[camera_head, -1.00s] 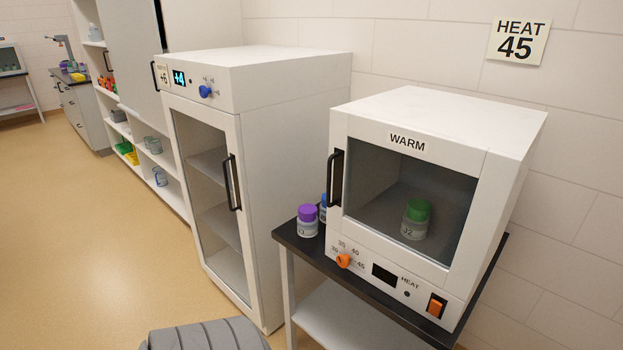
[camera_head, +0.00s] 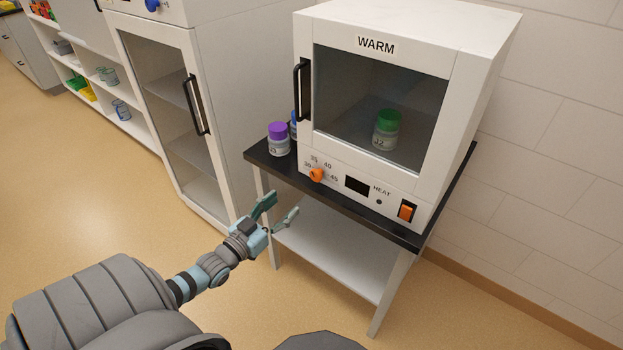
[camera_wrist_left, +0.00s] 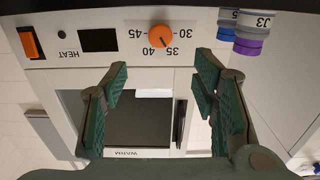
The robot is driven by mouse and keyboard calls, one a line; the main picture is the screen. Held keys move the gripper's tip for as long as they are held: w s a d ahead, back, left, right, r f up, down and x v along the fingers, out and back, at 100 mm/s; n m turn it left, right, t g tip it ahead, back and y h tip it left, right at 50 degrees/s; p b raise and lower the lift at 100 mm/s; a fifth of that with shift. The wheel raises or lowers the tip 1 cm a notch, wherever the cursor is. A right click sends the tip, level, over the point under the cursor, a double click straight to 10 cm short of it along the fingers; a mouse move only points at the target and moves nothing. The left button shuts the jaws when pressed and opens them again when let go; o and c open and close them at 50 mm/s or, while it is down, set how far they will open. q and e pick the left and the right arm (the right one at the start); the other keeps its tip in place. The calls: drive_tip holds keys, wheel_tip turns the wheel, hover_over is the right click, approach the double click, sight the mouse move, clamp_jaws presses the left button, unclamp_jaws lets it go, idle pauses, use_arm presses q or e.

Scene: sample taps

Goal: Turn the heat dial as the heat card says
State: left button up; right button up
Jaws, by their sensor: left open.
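The heat dial (camera_head: 317,175) is an orange knob on the lower front panel of the WARM cabinet (camera_head: 470,60), with 30, 35, 40 and 45 printed around it. The dial also shows in the left wrist view (camera_wrist_left: 161,36), beyond the gap between the fingers; which number it points to is hard to tell. The heat card is out of view now; earlier it read HEAT 45 on the wall. My left gripper (camera_head: 284,204) is open and empty, below and in front of the dial, apart from it. My right gripper is not in view.
The cabinet stands on a black-topped table (camera_head: 262,157). A purple-capped jar (camera_head: 279,140) stands left of the dial, with a blue one behind. An orange switch (camera_head: 406,212) and dark display (camera_head: 357,186) are right of the dial. The floor in front is clear.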

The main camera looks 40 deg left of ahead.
use_arm(q)
drive_tip(key=b, duration=0.5)
approach(314, 178)
drive_tip(key=w, duration=0.4)
drive_tip(key=shift+w+f, duration=0.15)
drive_tip(key=shift+w, duration=0.1)
drive_tip(key=w, duration=0.4)
drive_tip(key=shift+r, duration=0.35)
drive_tip(key=shift+w, duration=0.35)
drive_tip(key=c, duration=1.2)
